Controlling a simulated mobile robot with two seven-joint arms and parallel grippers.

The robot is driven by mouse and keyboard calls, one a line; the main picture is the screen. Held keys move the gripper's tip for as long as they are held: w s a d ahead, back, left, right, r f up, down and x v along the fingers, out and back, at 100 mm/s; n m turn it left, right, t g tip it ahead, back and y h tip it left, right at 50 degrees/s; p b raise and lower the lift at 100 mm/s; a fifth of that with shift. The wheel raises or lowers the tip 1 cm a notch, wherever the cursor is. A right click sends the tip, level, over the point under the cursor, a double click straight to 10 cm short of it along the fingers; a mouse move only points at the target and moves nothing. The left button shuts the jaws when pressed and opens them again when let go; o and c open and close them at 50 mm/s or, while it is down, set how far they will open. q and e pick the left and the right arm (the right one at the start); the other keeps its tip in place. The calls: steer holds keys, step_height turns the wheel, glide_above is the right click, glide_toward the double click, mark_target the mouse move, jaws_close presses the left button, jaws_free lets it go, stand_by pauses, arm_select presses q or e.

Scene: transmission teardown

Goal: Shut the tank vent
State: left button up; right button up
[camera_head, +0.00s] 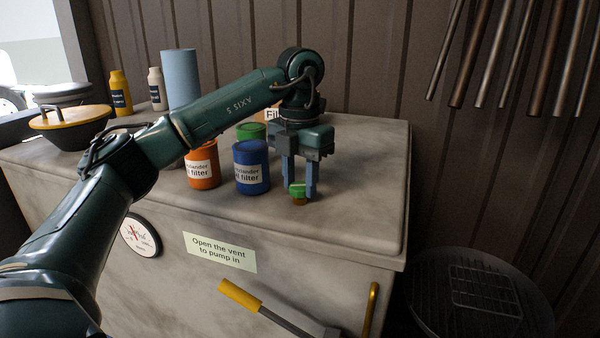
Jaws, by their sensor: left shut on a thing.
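The tank vent (299,202) is a small fitting with a green top and a brownish base, on the grey tank top (355,200) near its front right. My left gripper (300,192) points down over it with its two blue-grey fingers around the green part, shut on it. Part of the vent is hidden by the fingers. I cannot tell from here how far the green part is turned. My right gripper is out of view.
A blue filter can (251,168) and an orange one (203,168) stand left of the gripper, a green can (251,131) behind. A yellow-lidded pan (70,117) sits far left. A label (220,252) reads "Open the vent to pump in". Pipes (510,50) hang at upper right.

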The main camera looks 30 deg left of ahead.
mark_target(300, 185)
arm_select(q)
steer(key=m+p, duration=0.1)
steer(key=m, duration=0.2)
steer(key=shift+m, duration=0.9)
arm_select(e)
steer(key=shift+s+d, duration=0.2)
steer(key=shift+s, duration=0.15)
arm_select(q)
steer(key=shift+m, duration=0.3)
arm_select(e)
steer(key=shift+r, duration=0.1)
arm_select(q)
steer(key=o, duration=1)
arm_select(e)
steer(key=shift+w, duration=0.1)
arm_select(q)
step_height(300, 185, up, 13)
